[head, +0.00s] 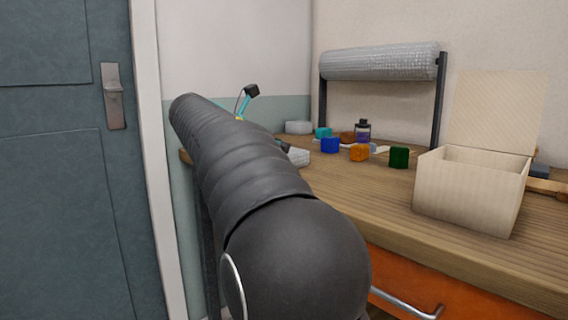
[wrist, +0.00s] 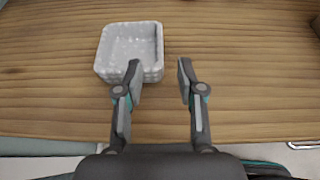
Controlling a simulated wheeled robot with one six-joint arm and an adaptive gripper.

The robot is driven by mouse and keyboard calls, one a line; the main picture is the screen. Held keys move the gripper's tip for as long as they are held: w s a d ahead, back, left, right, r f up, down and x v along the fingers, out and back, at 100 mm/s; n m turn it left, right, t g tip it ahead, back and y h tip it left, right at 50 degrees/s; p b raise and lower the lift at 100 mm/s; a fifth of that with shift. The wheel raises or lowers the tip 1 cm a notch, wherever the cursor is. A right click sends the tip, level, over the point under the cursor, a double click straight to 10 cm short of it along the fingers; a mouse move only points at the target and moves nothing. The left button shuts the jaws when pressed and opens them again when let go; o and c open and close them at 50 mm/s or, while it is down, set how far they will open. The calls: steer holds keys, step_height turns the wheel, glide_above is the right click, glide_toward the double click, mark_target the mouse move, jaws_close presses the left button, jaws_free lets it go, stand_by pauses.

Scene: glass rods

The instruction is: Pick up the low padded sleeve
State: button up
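The low padded sleeve (wrist: 107,70) is a pale, bubble-textured, open-topped square on the wooden table in the wrist view. It appears empty. My gripper (wrist: 159,76) is open, with a wide gap between its fingers. The left fingertip overlaps the sleeve's front right part in the picture. The right fingertip is to the right of it over bare wood. I cannot tell whether a finger touches the sleeve. In the head view the sleeve (head: 300,157) shows partly behind my arm, which hides most of my gripper.
Blue (head: 330,145), orange (head: 360,152) and green (head: 399,157) blocks stand on the table. A cream open box (head: 468,195) is at the right. A bubble-wrap roll (head: 380,62) hangs on a stand behind. A pale round container (head: 299,127) is at the back.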

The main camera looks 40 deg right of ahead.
mark_target(299, 154)
steer(key=b+x, duration=0.1)
steer(key=x, duration=0.8)
steer(key=shift+d+f, duration=0.2)
jaws_close()
